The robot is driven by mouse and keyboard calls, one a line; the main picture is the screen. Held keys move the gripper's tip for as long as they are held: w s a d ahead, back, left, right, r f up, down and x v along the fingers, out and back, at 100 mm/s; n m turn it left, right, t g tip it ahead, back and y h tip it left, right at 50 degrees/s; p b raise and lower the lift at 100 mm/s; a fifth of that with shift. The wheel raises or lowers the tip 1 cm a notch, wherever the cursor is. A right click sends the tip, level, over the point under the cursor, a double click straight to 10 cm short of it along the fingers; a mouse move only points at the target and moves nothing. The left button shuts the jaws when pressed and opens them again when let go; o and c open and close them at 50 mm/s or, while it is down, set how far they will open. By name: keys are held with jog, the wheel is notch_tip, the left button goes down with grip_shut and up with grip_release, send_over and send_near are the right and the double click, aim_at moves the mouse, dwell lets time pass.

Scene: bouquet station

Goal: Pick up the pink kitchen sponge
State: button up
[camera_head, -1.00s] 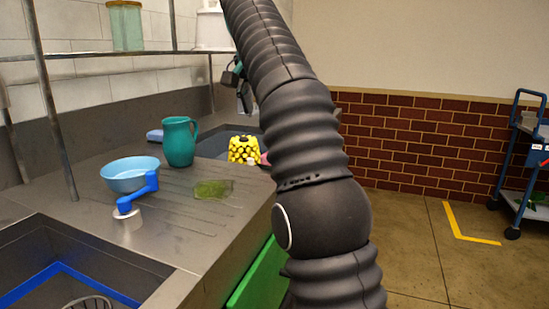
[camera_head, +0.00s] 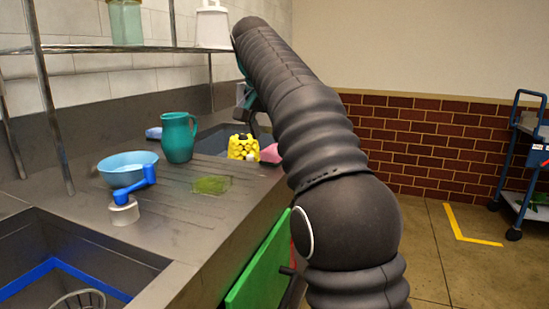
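The pink sponge (camera_head: 271,154) lies at the far right edge of the counter, beside a yellow dark-spotted object (camera_head: 242,147). Its right side is partly hidden by my arm. My gripper (camera_head: 248,118) is above and slightly left of the sponge, over the far sink area, apart from the sponge. Its fingers are small, dark and partly behind my arm, so I cannot tell whether they are open or shut.
A teal jug (camera_head: 179,138), a light blue bowl (camera_head: 128,168), a blue-handled grey item (camera_head: 125,210) and a green patch (camera_head: 212,185) are on the counter (camera_head: 185,225). A shelf (camera_head: 110,48) hangs above. A cart (camera_head: 525,165) stands at right on clear floor.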

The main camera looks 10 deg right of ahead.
aim_at(275, 148)
jog(key=b+x, duration=0.1)
jog(key=x, duration=0.4)
jog(key=shift+b, duration=0.3)
jog(key=shift+r, duration=0.1)
jog(key=c, duration=1)
